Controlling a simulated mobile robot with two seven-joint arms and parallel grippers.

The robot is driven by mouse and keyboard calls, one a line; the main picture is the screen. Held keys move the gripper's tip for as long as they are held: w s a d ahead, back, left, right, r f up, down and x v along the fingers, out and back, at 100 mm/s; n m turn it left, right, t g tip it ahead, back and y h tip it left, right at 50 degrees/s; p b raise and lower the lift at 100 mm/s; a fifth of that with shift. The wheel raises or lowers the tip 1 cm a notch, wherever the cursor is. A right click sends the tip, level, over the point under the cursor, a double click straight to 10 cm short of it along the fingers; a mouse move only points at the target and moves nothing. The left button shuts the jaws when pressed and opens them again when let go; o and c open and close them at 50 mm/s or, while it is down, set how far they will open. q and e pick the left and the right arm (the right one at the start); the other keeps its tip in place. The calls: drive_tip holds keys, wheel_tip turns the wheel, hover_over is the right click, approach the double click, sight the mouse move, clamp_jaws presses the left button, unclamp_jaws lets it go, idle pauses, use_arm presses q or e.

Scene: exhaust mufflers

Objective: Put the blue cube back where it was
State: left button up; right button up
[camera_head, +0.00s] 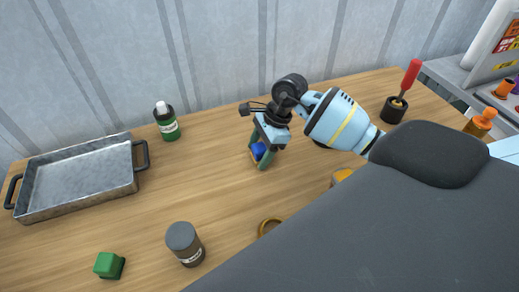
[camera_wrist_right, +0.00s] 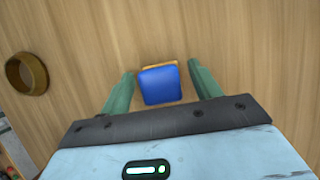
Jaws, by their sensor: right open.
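The blue cube (camera_wrist_right: 160,86) is between the two green fingers of my right gripper (camera_wrist_right: 159,88), in the right wrist view. A small orange-brown edge shows just behind the cube; I cannot tell what it belongs to. In the head view the blue cube (camera_head: 258,150) is partly hidden by my right gripper (camera_head: 261,160), which points down over the middle of the table. The right fingers are open, with a gap on each side of the cube. My left gripper is not in view.
A metal tray (camera_head: 128,187) with black handles is at the left. A green bottle (camera_head: 167,124), a grey jar (camera_head: 186,244) and a green cube (camera_head: 108,265) stand around. A brass ring (camera_wrist_right: 27,74) lies nearby. A red screwdriver (camera_head: 410,75) stands in a holder (camera_head: 394,110) at right.

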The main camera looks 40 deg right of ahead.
drive_tip(key=v, duration=1.2)
